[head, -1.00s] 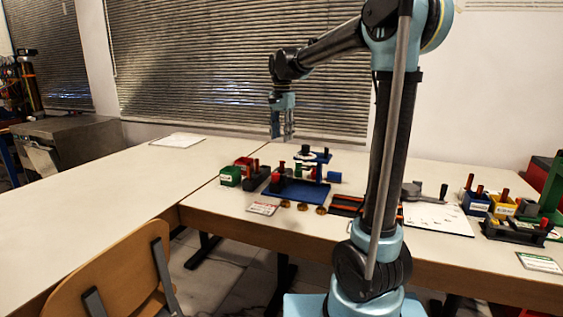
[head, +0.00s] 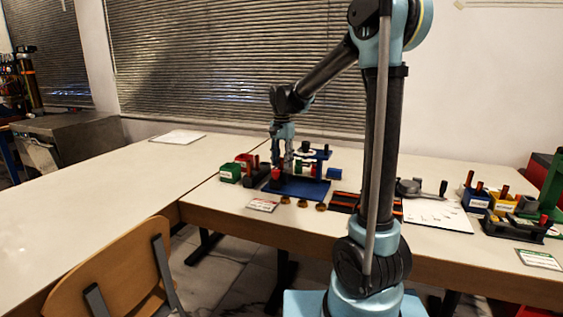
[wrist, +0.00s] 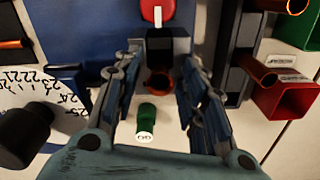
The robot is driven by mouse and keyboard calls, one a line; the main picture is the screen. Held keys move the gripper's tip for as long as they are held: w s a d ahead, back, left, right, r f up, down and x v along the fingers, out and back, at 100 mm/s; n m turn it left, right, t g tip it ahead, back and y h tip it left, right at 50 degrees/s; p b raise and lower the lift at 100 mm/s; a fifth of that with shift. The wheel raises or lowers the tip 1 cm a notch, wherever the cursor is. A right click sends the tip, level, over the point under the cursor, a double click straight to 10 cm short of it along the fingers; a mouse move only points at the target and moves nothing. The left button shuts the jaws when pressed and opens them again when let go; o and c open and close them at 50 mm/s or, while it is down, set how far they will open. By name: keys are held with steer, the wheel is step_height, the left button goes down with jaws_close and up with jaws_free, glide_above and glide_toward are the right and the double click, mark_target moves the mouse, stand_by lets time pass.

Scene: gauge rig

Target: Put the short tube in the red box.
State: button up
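My gripper (head: 283,165) is low over the blue plate (head: 308,190), pointing down. In the wrist view my gripper (wrist: 160,72) has its fingers apart. A copper-coloured tube end (wrist: 159,82) shows between them by a dark block, with a gap on both sides; I see it nearly end-on, so its length cannot be told. The red box (wrist: 288,90) is at the right in the wrist view; in the head view the red box (head: 242,160) is left of my gripper.
A green cylinder (wrist: 147,118) is near the tube end. The dark rack (wrist: 236,55) stands between my gripper and the red box. A green box (wrist: 300,28) adjoins. A red-topped piece (wrist: 158,12) is close by. The left table (head: 110,185) is mostly clear.

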jaws_close()
steer(key=shift+s, duration=0.15)
stand_by(0.5)
steer(key=shift+c, duration=0.4)
jaws_free()
step_height(320, 180, up, 12)
stand_by(0.5)
